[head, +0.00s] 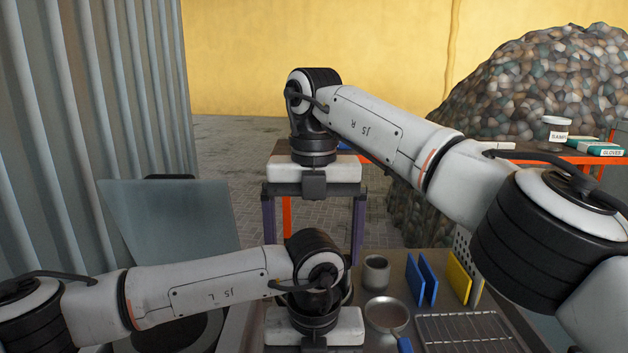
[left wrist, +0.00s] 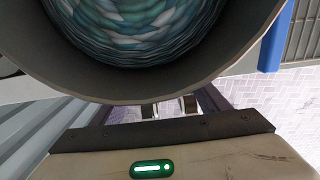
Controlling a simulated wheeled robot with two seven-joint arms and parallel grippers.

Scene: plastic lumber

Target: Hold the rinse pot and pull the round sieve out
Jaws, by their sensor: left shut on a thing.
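A wide grey round vessel, seemingly the rinse pot (left wrist: 235,75), fills the top of the left wrist view. Its inside shows teal, white and dark patterned material; I cannot make out the round sieve as a separate part. My left gripper (left wrist: 170,108) is shut at the near side of its rim, the fingertips mostly hidden under the rim. In the head view my left gripper and wrist hide most of the pot. My right gripper (head: 314,188) is raised farther back, above and apart from the left one; its jaw opening does not show clearly.
Right of my left gripper are a grey cup (head: 376,274), a round shallow metal dish (head: 386,312), blue panels (head: 416,280), a yellow panel (head: 458,281) and a wire rack (head: 462,331). An orange table (head: 580,160) and a rubble heap (head: 550,85) stand behind.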

